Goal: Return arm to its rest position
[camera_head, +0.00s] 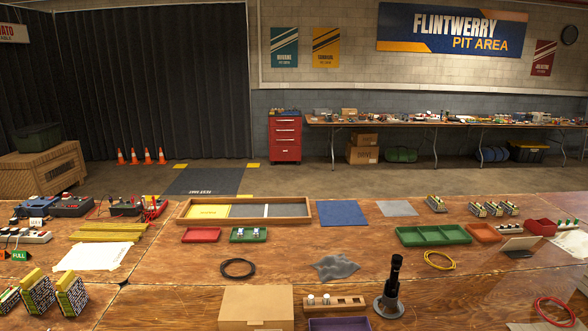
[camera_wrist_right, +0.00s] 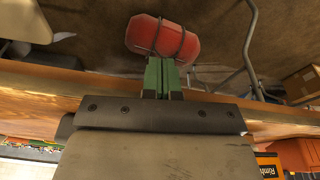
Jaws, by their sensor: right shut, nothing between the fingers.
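My right gripper (camera_wrist_right: 167,75) shows in the right wrist view, its two green fingers pressed together with nothing between them. The fingers point past a wooden table edge (camera_wrist_right: 50,88). A red strapped roll or bag (camera_wrist_right: 160,36) lies beyond the fingertips, apart from them as far as I can tell. Neither arm nor gripper shows in the head view. My left gripper is not seen in any view.
The wooden workbench (camera_head: 175,270) holds a long wooden tray (camera_head: 185,211), a green divided tray (camera_head: 433,235), a black flashlight (camera_head: 396,272) on a stand, a wooden box (camera_head: 257,307) and battery packs (camera_head: 71,293). In the wrist view, metal table legs (camera_wrist_right: 251,35) stand near the red roll.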

